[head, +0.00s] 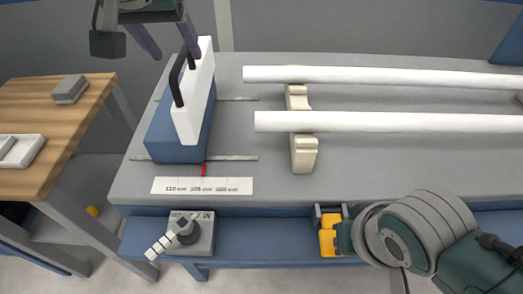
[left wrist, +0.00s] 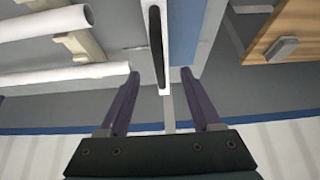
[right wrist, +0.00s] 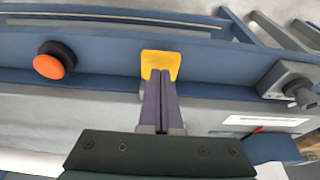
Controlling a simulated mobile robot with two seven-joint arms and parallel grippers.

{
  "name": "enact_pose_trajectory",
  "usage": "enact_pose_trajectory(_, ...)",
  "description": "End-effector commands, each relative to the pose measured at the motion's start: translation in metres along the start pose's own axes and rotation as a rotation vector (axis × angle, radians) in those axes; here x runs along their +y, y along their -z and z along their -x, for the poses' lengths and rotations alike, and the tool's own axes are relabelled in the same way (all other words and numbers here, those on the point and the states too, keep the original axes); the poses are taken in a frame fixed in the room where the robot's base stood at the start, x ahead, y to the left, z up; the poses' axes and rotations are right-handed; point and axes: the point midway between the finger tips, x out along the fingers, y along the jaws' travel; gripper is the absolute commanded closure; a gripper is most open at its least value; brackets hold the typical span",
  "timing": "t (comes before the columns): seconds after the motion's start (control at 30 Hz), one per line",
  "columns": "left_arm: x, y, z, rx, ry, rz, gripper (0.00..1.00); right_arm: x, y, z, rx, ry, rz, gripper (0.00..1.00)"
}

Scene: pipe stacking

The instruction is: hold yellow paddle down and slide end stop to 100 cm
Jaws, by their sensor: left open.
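The end stop is a blue block (head: 168,140) with a white plate (head: 207,75) and a black handle (head: 176,78). Its red pointer (head: 204,169) is near the middle mark, which looks like 105, on the white scale (head: 205,185). My left gripper (head: 168,45) is open above the handle. In the left wrist view, the handle (left wrist: 156,45) lines up between the open fingers (left wrist: 160,75), with no visible contact. The yellow paddle (head: 327,240) is on the table's front side. My right gripper (right wrist: 160,72) has its fingers together at the paddle (right wrist: 161,62), apparently touching it.
Two white pipes (head: 380,76) rest on cream supports (head: 303,152) right of the end stop. A rotary switch (head: 188,235) and an orange button (right wrist: 48,66) are on the front side. A wooden table (head: 40,120) stands at left. Grey tabletop between end stop and supports is clear.

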Motion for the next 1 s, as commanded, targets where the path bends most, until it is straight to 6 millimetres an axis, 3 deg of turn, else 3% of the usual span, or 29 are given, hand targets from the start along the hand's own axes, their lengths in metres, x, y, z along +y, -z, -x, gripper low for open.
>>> enact_pose_trajectory(1.0,0.0,0.0,0.0,0.0,0.0,0.0,0.35,0.0,-0.003,-0.011,0.001,0.0,0.0,1.0)
